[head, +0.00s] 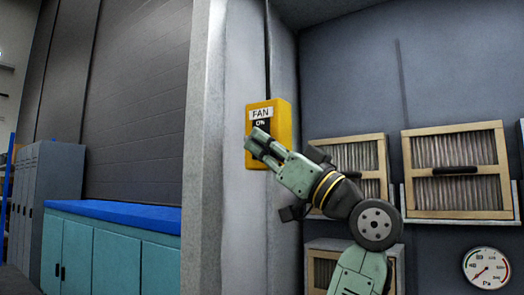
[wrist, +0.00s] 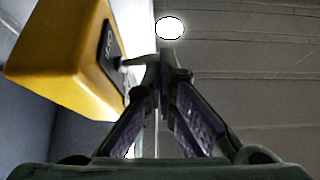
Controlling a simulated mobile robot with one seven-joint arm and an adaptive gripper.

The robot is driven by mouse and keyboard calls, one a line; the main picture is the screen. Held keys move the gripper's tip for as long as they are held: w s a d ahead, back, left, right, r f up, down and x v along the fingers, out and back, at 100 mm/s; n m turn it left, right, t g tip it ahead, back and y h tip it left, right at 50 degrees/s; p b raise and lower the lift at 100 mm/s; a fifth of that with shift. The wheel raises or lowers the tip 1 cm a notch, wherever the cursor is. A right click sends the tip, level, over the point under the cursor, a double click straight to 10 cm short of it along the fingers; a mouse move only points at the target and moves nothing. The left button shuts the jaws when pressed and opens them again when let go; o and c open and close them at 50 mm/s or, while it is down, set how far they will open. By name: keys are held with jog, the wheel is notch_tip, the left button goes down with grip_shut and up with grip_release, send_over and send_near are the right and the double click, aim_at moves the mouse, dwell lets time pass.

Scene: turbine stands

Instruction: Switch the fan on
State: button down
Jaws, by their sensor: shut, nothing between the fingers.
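The yellow fan box (head: 284,122), labelled FAN and ON, is mounted on the pale pillar in the head view. It also shows at the upper left of the wrist view (wrist: 62,62), with a dark plate (wrist: 107,48) on its face. A small dark part juts from that plate towards my fingers, perhaps the switch lever. My gripper (head: 254,142) is in front of the box's lower half and hides part of it. In the wrist view my gripper (wrist: 162,65) is shut and empty, its tips close beside the jutting part. I cannot tell whether they touch.
The pillar (head: 234,215) stands behind the box. Framed filters (head: 454,165) sit on shelves at right, above a pressure gauge (head: 486,267). A teal cabinet (head: 112,262) with a blue top and grey lockers (head: 50,180) stand at left.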

jog(key=shift+s+a+r+m+t+h, duration=0.1)
jog(key=shift+r+m+t+h, duration=0.1)
jog(key=shift+m+t+h, duration=0.35)
jog(key=shift+s+a+r+m+t+h, duration=0.15)
jog(key=shift+r+m+h, duration=0.1)
jog(key=shift+m, duration=0.6)
jog(key=shift+r+m+t+h, duration=0.15)
jog(key=shift+m+t+h, duration=0.25)
jog(key=shift+m, duration=0.4)
jog(key=shift+r+m+t+h, duration=0.15)
jog(key=shift+m+t+h, duration=0.2)
jog(key=shift+m, duration=0.75)
jog(key=shift+w+d+f, duration=0.1)
